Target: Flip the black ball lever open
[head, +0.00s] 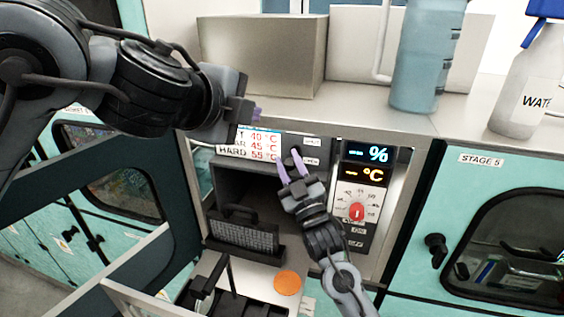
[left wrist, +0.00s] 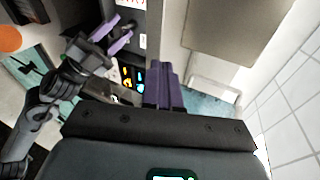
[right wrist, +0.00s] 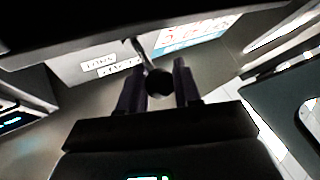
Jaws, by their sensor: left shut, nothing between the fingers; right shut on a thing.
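The black ball lever (right wrist: 159,83) shows in the right wrist view as a dark ball on a thin stem, between the two fingers of my right gripper (right wrist: 157,80). In the head view my right gripper (head: 292,166) reaches up to the panel above the open compartment, its purple fingers at either side of the lever (head: 296,153). It is shut on the ball. My left gripper (head: 257,114) is shut and empty, up and left of the lever, near the counter edge. Its purple fingers (left wrist: 165,82) lie together in the left wrist view.
A temperature sign (head: 250,142) sits left of the lever. A control panel with a red knob (head: 356,211) is at the right. A dark basket (head: 243,235) stands in the open compartment. A blue bottle (head: 425,60) and a water bottle (head: 530,85) stand on the counter.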

